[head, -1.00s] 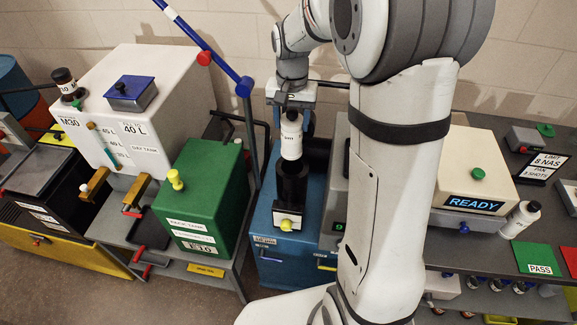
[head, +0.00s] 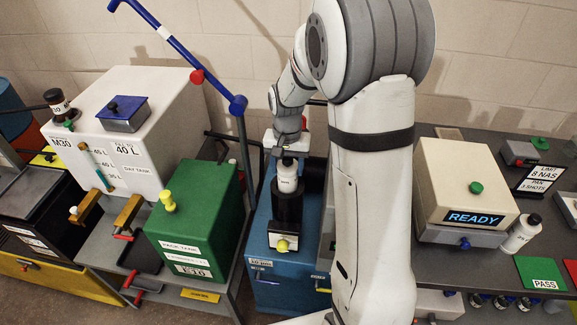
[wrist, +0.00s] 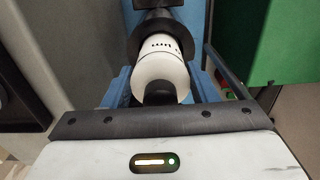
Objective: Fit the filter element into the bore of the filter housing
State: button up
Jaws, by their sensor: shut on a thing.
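The filter element (head: 287,180) is a white cylinder with dark lettering and a dark top. It is upright, with its lower end at the mouth of the black filter housing (head: 288,209). In the wrist view the element (wrist: 160,68) runs to the dark ring of the housing (wrist: 160,22), and its lower end is hidden there. How deep it sits in the bore cannot be told. My gripper (head: 286,155) is above the housing, shut on the element's dark top end (wrist: 163,92). The fingertips are mostly hidden.
The housing stands on a blue cabinet (head: 262,225) with a yellow knob (head: 282,245) in front. A green tank (head: 195,220) and a blue pole (head: 244,150) are close on the left. My arm hides much of the right side. A READY instrument (head: 465,185) stands at the right.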

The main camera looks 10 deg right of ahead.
jog(key=shift+f+b, duration=0.55)
jog(key=shift+f, duration=0.05)
jog(key=o, duration=1.4)
jog(key=shift+r, duration=0.1)
jog(key=shift+r+p, duration=0.55)
jog(key=shift+p, duration=0.05)
notch_tip(320, 180, up, 11)
jog(key=shift+f+b, duration=0.1)
jog(key=shift+b, duration=0.95)
jog(key=shift+s+r, duration=0.2)
jog(key=shift+r, duration=0.45)
jog(key=s+n+t, duration=0.1)
jog(key=s, duration=0.6)
jog(key=s+n+t, duration=0.1)
jog(key=s+n, duration=0.1)
jog(key=s, duration=0.5)
jog(key=s+r+n+t, duration=0.1)
jog(key=s+t, duration=0.1)
jog(key=s, duration=0.6)
jog(key=shift+d+n, duration=0.2)
jog(key=shift+n, duration=0.1)
